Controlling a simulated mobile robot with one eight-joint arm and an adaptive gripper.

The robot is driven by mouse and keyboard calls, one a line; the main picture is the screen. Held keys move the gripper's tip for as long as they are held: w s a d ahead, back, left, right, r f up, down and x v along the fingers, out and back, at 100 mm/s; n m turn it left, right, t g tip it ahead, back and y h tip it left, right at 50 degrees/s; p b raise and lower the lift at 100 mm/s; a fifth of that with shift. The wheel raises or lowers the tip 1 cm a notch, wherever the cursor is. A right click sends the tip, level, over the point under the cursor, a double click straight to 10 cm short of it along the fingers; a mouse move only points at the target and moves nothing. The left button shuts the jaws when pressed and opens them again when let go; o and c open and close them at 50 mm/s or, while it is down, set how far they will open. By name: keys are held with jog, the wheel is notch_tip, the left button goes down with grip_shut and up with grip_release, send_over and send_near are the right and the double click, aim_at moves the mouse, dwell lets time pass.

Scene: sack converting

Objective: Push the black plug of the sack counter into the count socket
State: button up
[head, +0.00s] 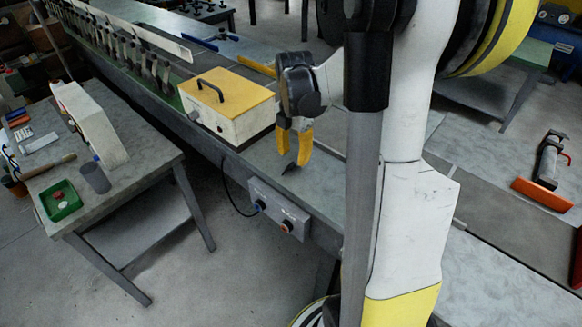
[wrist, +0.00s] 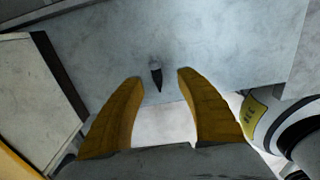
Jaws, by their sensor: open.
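The sack counter appears to be the cream box with a yellow top and black handle (head: 231,100), standing on the grey bench. A black cable (head: 229,193) hangs over the bench edge to a grey socket panel (head: 265,195). It ends at the left, blue-ringed fitting (head: 261,205); whether a plug is seated there is too small to tell. The right fitting (head: 287,226) has an orange ring. My gripper (head: 294,155) points down, open, above the bench, right of the counter and above the panel. In the wrist view nothing is gripped between its yellow fingers (wrist: 160,82).
A small dark pointed thing (wrist: 156,76) shows on the bench beyond the fingertips. A side table (head: 125,183) with a green tray (head: 61,203) and a white device (head: 90,124) stands left across a floor gap. An orange-and-black tool (head: 546,170) lies at right.

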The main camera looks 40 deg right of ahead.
aim_at(292, 164)
jog(key=f, duration=0.1)
jog(key=f+b, duration=0.1)
jog(key=f, duration=0.2)
jog(key=shift+w+f+b, duration=0.2)
jog(key=shift+w+b, duration=0.1)
jog(key=shift+r, duration=0.1)
jog(key=shift+c, duration=0.6)
grip_shut()
